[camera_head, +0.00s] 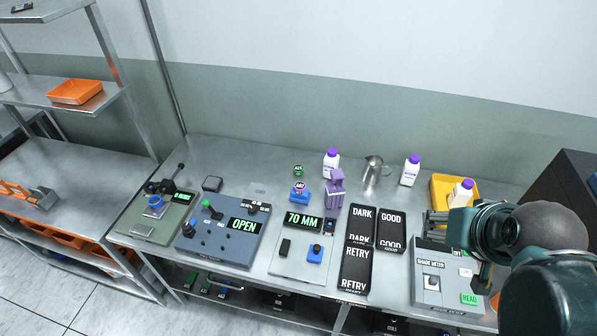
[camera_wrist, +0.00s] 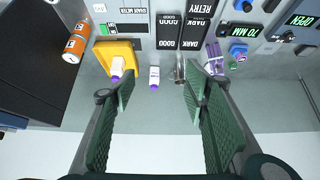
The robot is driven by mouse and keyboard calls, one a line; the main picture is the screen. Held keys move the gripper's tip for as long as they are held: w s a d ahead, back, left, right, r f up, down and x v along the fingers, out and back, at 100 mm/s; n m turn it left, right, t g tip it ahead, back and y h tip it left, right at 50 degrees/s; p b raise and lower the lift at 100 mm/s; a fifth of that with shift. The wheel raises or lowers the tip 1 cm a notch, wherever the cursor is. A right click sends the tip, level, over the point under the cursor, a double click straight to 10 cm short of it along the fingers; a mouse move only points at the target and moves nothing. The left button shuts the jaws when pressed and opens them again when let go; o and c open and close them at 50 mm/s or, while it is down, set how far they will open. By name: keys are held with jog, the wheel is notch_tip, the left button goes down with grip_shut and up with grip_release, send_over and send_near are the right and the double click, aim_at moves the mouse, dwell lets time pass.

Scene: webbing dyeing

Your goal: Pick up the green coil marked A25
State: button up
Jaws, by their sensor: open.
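The green coil marked A25 (camera_head: 298,170) is small and lies at the back of the metal bench, left of the middle. It appears as a small green spot in the wrist view (camera_wrist: 233,66), right of my fingers. A purple-marked coil (camera_head: 299,187) sits just in front of it on a blue block (camera_head: 299,197). My gripper (camera_head: 437,224) is over the right end of the bench, well away from the green coil. In the wrist view my gripper (camera_wrist: 158,88) has its two green-padded fingers spread wide, with nothing held.
White bottles with purple caps (camera_head: 331,163) (camera_head: 411,170), a metal jug (camera_head: 373,172) and a purple holder (camera_head: 335,189) stand between my gripper and the coil. A yellow tray (camera_head: 441,185) is near my gripper. Black label trays (camera_head: 357,268) and control boxes (camera_head: 303,245) fill the front.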

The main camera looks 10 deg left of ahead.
jog(key=w+a+r+m+g+b, duration=0.1)
jog(key=w+a+r+m, duration=0.2)
jog(key=w, duration=0.5)
jog(key=w+a+r+m+g+b, duration=0.15)
jog(key=w+a, duration=0.25)
jog(key=w, duration=0.4)
jog(key=w+a+f+m+g, duration=0.1)
jog(key=w+a+f+m, duration=0.2)
jog(key=w+a, duration=0.4)
jog(key=w+a+f+m+g, duration=0.1)
jog(key=w+a+f+m, duration=0.3)
jog(key=w, duration=0.5)
jog(key=w+a+f+m+b, duration=0.1)
jog(key=w+a+f+m, duration=0.1)
jog(key=w+a+f, duration=0.3)
jog(key=w+a+f+m+g, duration=0.1)
jog(key=w+a+f, duration=0.4)
jog(key=a+f, duration=0.7)
jog(key=w+a+f+m+g+b, duration=0.1)
jog(key=w+a+f+m, duration=0.2)
jog(key=a+f, duration=0.6)
jog(key=shift+w+f+m+g+b, duration=0.2)
jog(key=shift+w+m+g+b, duration=0.1)
jog(key=shift+w, duration=1.05)
jog(key=shift+a+f, duration=0.25)
jog(key=shift+f, duration=0.25)
jog(key=shift+f, duration=0.1)
